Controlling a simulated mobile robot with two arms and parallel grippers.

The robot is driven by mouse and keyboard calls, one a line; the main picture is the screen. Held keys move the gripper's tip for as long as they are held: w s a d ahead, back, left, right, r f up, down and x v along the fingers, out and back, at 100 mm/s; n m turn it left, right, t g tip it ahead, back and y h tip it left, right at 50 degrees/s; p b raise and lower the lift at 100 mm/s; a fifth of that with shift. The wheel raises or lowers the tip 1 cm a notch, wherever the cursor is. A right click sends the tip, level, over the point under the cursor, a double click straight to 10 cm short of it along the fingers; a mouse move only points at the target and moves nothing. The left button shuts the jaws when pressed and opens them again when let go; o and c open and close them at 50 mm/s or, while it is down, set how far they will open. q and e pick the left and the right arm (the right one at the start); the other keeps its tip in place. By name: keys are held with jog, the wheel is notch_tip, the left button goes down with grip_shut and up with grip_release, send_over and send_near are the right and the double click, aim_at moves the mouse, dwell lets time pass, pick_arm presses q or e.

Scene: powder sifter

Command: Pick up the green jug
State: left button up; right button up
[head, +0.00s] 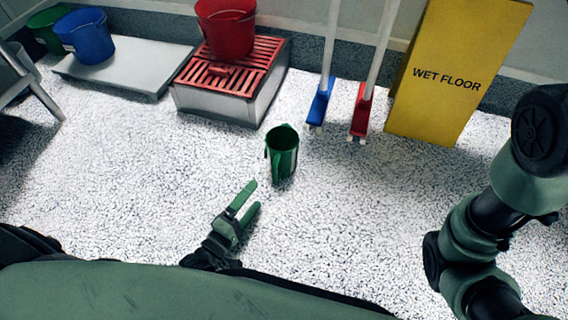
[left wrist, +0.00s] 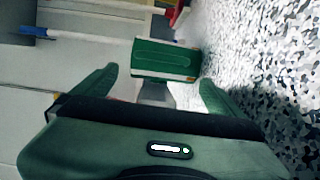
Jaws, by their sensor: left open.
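The green jug (head: 282,152) stands upright on the speckled floor near the middle of the head view, its open top showing. My left gripper (head: 250,197) is open and empty, just in front of the jug and a little to its left, with a gap between them. In the left wrist view the jug (left wrist: 165,59) lies ahead, between and beyond the two spread fingers of the gripper (left wrist: 160,85). My right arm shows at the right edge of the head view, but its gripper is out of view.
Behind stand a red bucket (head: 226,28) on a red-grated box (head: 205,103), blue (head: 86,38) and green (head: 46,33) buckets by a grey platform (head: 110,82). Blue (head: 319,103) and red (head: 361,112) brushes and a yellow wet floor sign (head: 440,100) stand behind right. Floor around the jug is clear.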

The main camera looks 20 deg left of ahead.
pick_arm(q)
jog(key=b+x, duration=0.2)
jog(key=x, duration=0.1)
jog(key=b+x, duration=0.2)
jog(key=x, duration=0.2)
jog(key=shift+d+f+b, duration=0.2)
jog(key=shift+f+b, duration=0.05)
jog(key=shift+b, duration=0.05)
jog(key=shift+w+d+r, duration=0.1)
jog(key=shift+w+r, duration=0.05)
jog(key=shift+w, duration=0.2)
jog(key=shift+c, duration=0.3)
jog(key=c, duration=1)
jog(key=shift+r, duration=0.1)
jog(key=c, duration=0.3)
